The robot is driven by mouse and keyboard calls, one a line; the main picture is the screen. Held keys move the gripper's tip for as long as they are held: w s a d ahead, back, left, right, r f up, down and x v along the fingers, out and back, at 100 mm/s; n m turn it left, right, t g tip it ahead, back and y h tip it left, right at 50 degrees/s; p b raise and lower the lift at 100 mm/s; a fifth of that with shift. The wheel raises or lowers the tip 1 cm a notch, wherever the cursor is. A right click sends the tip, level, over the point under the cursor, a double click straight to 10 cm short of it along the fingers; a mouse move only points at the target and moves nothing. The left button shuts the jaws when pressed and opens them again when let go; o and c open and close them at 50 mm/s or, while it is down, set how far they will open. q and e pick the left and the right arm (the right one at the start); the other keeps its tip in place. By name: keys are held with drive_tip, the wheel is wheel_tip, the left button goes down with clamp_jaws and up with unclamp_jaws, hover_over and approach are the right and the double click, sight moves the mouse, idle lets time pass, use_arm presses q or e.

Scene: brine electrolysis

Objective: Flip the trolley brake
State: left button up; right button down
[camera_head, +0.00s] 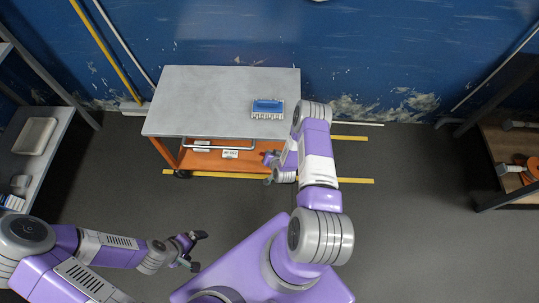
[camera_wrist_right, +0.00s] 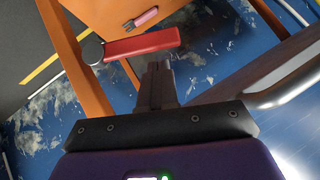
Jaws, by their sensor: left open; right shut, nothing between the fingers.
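The trolley (camera_head: 220,100) stands against the blue wall, with a grey top and an orange frame and lower shelf. In the right wrist view, its brake is a red lever (camera_wrist_right: 142,43) on a round grey pivot (camera_wrist_right: 91,50), beside an orange post. My right gripper (camera_wrist_right: 158,68) is shut and empty. Its fingertips are close to the lever's free end; I cannot tell whether they touch it. In the head view, the right arm reaches to the trolley's front right side and hides part of it. My left gripper (camera_head: 197,251) is open and empty, well in front of the trolley.
A blue and white object (camera_head: 267,108) sits on the trolley top. The lower shelf (camera_head: 215,160) bears small white labels. Yellow floor lines (camera_head: 346,181) run by the trolley. Shelves stand left (camera_head: 45,160) and right (camera_head: 500,165).

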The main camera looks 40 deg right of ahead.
drive_tip(key=r+p+v, duration=0.1)
drive_tip(key=p+v, duration=0.3)
drive_tip(key=v, duration=0.7)
drive_tip(key=shift+w+d+r, duration=0.2)
drive_tip(key=shift+d+r, duration=0.05)
drive_tip(key=shift+d, duration=0.05)
drive_tip(key=s+a+r+n+g+y, duration=0.1)
drive_tip(key=a+r+n+g+y, duration=0.15)
drive_tip(key=a, duration=0.45)
drive_tip(key=s+a+r+n+g+y, duration=0.1)
drive_tip(key=a+g+y, duration=0.15)
drive_tip(key=a, duration=0.55)
drive_tip(key=s+a+r+n+g+y, duration=0.2)
drive_tip(key=s+a+r+n+g, duration=0.1)
drive_tip(key=s+a, duration=0.4)
wheel_tip(320, 180, up, 2)
drive_tip(key=shift+s+a+r+n+g, duration=0.1)
drive_tip(key=shift+s+a+n+g, duration=0.35)
drive_tip(key=shift+a, duration=0.45)
